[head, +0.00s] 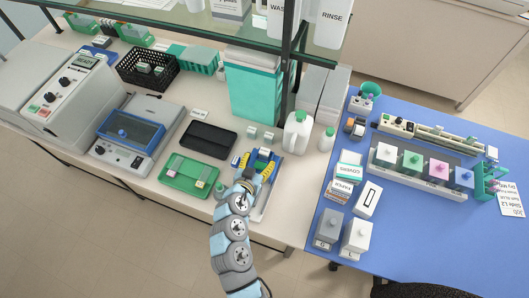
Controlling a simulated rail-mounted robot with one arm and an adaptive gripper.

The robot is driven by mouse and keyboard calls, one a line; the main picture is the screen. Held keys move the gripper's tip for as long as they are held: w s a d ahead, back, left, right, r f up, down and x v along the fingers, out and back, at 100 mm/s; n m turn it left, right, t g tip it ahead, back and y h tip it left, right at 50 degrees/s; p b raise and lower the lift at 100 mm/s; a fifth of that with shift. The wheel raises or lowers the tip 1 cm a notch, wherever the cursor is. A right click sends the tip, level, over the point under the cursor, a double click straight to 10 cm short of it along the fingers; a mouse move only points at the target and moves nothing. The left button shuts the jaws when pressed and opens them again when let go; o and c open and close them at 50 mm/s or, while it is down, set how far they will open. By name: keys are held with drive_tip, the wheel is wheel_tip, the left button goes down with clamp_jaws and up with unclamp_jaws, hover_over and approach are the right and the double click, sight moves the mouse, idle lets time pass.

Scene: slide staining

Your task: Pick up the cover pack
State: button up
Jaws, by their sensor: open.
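A white and teal box lettered "COVERS" (348,171), which I take as the cover pack, lies on the blue table near its left edge. My gripper (255,161) is to the left of it, over the beige bench, with its yellow-sided fingers spread open. Small pale and blue items show around the fingers, but whether any touches them cannot be told. My arm hides part of the blue and white tray (265,207) below. The gripper is well apart from the "COVERS" box.
Another lettered box (341,190) and a white slotted box (368,199) sit beside the "COVERS" box. A green tray (175,182) and black tray (207,141) lie left. A shelf frame overhangs the bench's back.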

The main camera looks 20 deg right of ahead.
sight(263, 154)
drive_tip(key=shift+r+p+x, duration=0.15)
drive_tip(key=shift+p+x, duration=0.35)
drive_tip(key=shift+x, duration=0.35)
drive_tip(key=shift+r+p+x, duration=0.2)
drive_tip(key=shift+p+x, duration=0.25)
drive_tip(key=shift+x, duration=1.55)
drive_tip(key=shift+s+f, duration=0.15)
clamp_jaws()
